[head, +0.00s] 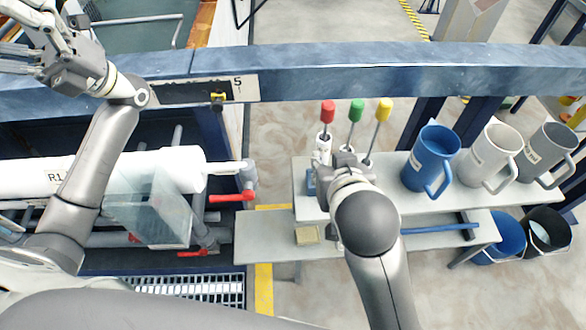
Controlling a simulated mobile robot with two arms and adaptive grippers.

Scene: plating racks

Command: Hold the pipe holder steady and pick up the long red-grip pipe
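The red-grip pipe (328,112) stands nearly upright on the upper shelf, left of the green-grip pipe (356,110) and the yellow-grip pipe (384,110). Their lower ends go down behind my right gripper. The pipe holder (311,182) is mostly hidden by that gripper; only a small blue part seems to show at its left. My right gripper (340,158) is at the holder, just below the grips; whether its fingers are closed on anything is hidden. My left gripper (18,42) is raised at the upper left, far from the pipes, with its fingers apart and empty.
Blue (430,160), white (490,157) and grey (547,155) jugs stand right of the holder on the shelf (400,197). A blue beam (330,62) crosses behind. A white cylinder (170,168) and red-handled valves (232,197) are at left. Two buckets (503,236) stand lower right.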

